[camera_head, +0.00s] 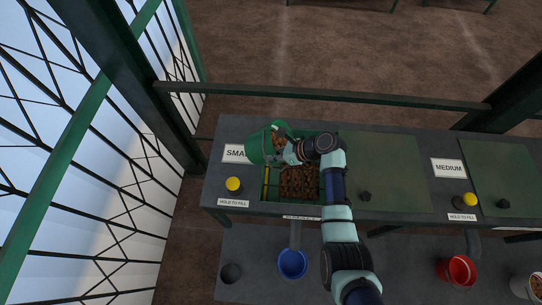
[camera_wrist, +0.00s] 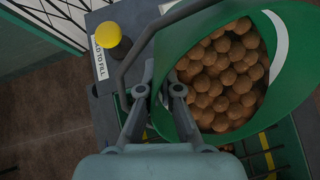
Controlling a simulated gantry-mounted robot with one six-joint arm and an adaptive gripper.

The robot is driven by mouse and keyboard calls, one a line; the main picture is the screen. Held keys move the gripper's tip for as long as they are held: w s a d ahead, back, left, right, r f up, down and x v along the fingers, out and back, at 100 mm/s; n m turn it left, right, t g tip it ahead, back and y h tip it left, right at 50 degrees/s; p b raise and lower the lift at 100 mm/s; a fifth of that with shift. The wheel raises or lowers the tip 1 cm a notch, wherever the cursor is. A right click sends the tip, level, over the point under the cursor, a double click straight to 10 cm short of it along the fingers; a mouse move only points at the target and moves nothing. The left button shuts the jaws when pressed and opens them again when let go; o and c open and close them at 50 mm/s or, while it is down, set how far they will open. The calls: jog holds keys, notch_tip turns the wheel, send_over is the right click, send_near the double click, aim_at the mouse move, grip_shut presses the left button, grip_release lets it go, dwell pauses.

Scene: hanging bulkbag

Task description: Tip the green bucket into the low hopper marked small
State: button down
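The green bucket (camera_head: 256,150) hangs tilted over the left part of the small hopper (camera_head: 322,186), next to the sign "SMALL". In the wrist view the bucket (camera_wrist: 284,95) holds many brown round lumps (camera_wrist: 222,75), and its grey handle (camera_wrist: 128,62) arcs to the left. My gripper (camera_head: 291,152) is at the bucket's side; in the wrist view its fingers (camera_wrist: 158,88) look closed at the bucket's rim and handle. The exact grip point is partly hidden. Brown lumps (camera_head: 296,184) also show in the hopper, which my arm partly covers.
A yellow button (camera_head: 233,184) stands left of the hopper. Closed green lids (camera_head: 395,165) lie to the right, by the sign "MEDIUM" (camera_head: 448,168). A blue bucket (camera_head: 292,263), a red bucket (camera_head: 456,270) and a dark one (camera_head: 231,273) stand lower in front. A green rail (camera_head: 330,97) runs behind.

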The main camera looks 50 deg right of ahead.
jog(key=shift+s+d+f+t+y+b, duration=0.3)
jog(key=shift+t+b, duration=0.5)
jog(key=shift+b, duration=1.35)
jog(key=shift+s+d+f+t+y+b, duration=0.35)
jog(key=shift+s+t+y+b, duration=0.2)
jog(key=shift+t+b, duration=0.35)
jog(key=shift+s+d+f+t+y+b, duration=0.25)
jog(key=shift+s+f+t+b, duration=0.1)
jog(key=shift+b, duration=0.5)
